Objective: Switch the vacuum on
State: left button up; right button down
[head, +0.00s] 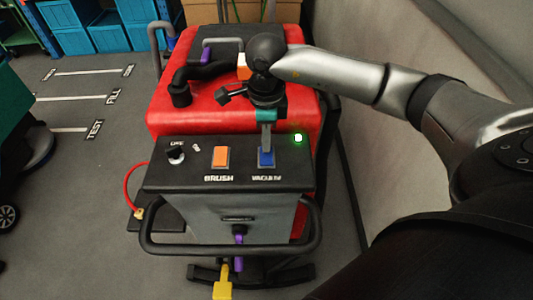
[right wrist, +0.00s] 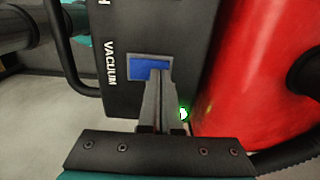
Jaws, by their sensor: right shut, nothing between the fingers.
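The blue vacuum switch (head: 266,160), labelled VACUUM, sits on the black control panel (head: 200,181) of the red scrubber. My right gripper (head: 266,150) reaches down over it from above, with its fingers together and empty. In the right wrist view, the fingertips (right wrist: 158,73) overlap the lower right part of the blue switch (right wrist: 143,67); I cannot tell whether they touch it. A green light (head: 298,138) glows on the panel to the right of the switch, and it also shows in the right wrist view (right wrist: 183,114). My left gripper is out of view.
An orange BRUSH switch (head: 221,157) and a black knob (head: 176,155) lie left on the panel. The red tank (head: 190,112) stands behind, with a pale wall (head: 380,140) to the right.

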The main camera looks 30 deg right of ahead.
jog(key=shift+f, duration=0.2)
jog(key=shift+r, duration=0.1)
jog(key=shift+r+p, duration=2.2)
jog(key=shift+r, duration=1.3)
jog(key=shift+f, duration=0.1)
